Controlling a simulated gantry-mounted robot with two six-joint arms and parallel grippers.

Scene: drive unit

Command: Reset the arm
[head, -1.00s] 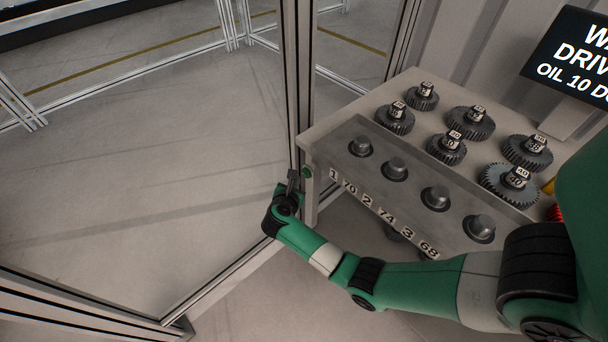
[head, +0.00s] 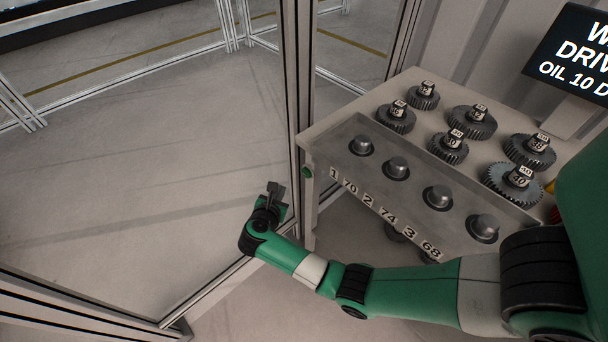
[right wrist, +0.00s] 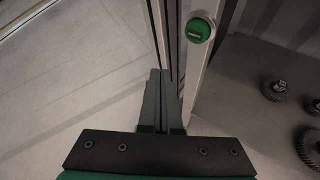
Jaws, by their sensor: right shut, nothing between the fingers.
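My right arm (head: 420,292) reaches in from the right across the front of the work table. Its gripper (head: 273,190) is shut and empty, in front of the upright aluminium post and left of the table's corner. In the right wrist view the gripper fingers (right wrist: 161,85) are together, pointing ahead beside the post. A green button (head: 307,172) is on the table's left end; it also shows in the right wrist view (right wrist: 199,31), to the right of the fingertips and apart from them. My left gripper is in neither view.
The table (head: 330,130) carries several dark gears (head: 448,147) with number tags and a row of metal pegs (head: 396,167). A metal post (head: 293,70) stands at its left corner. A black screen (head: 575,55) is at the right. The floor (head: 120,190) at left is clear.

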